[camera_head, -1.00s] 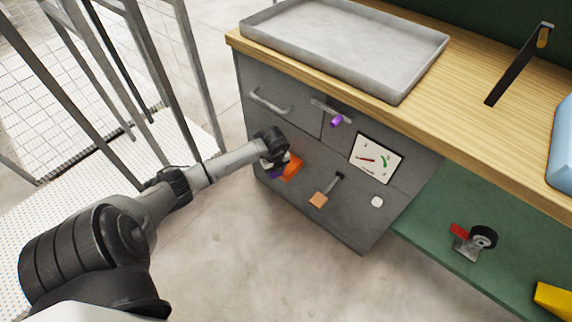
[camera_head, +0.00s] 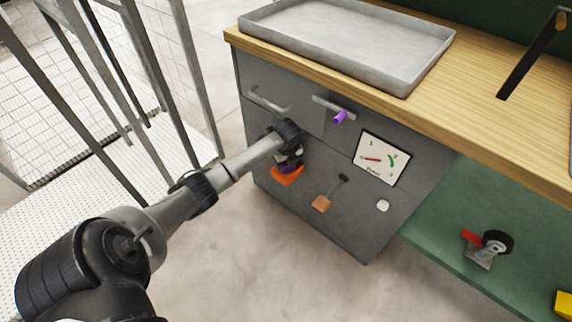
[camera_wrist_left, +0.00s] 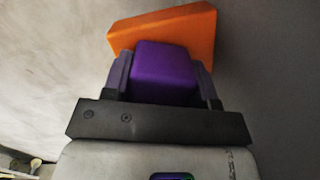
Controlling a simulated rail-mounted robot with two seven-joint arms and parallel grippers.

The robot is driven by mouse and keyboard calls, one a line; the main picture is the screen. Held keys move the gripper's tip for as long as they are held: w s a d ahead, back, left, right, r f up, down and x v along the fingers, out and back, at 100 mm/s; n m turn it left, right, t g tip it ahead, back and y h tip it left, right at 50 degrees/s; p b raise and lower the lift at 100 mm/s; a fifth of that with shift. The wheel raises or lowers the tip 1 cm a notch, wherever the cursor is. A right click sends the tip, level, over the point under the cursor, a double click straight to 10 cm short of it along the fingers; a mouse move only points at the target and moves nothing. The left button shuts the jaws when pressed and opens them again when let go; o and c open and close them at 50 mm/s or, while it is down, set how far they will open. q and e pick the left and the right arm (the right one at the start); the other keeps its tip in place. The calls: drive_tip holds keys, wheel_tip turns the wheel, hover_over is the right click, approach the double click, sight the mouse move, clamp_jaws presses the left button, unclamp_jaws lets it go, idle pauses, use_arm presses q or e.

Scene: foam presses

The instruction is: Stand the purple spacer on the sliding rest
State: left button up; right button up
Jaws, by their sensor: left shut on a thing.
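My left gripper (camera_head: 289,153) is in front of the grey cabinet's lower left part. It is shut on a purple block, the purple spacer (camera_wrist_left: 165,70), which shows between its fingers in the left wrist view. An orange slab (camera_wrist_left: 170,30) lies just beyond the spacer's far end; I cannot tell whether they touch or are joined. The slab also shows below the gripper in the head view (camera_head: 287,177). The gripper hides much of the spacer there. I cannot make out for certain which part is the sliding rest. My right gripper is not in view.
A purple peg (camera_head: 339,118) sticks out at a pale bar handle (camera_head: 327,104). A dark stem with a copper-coloured block (camera_head: 321,204), a dial plate (camera_head: 382,158) and a white knob (camera_head: 382,205) are on the cabinet. A grey tray (camera_head: 415,82) tops the counter.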

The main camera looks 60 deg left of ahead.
use_arm(q)
drive_tip(key=shift+f, duration=0.1)
drive_tip(key=o, duration=0.6)
drive_tip(key=shift+w, duration=0.1)
drive_tip(key=o, duration=0.4)
drive_tip(key=shift+r, duration=0.25)
drive_tip(key=r+p, duration=0.1)
drive_tip(key=r, duration=0.1)
drive_tip(key=r+p, duration=0.2)
drive_tip(key=r, duration=0.1)
drive_tip(key=r+p, duration=0.2)
drive_tip(key=shift+d+r, duration=0.2)
drive_tip(key=shift+d, duration=0.2)
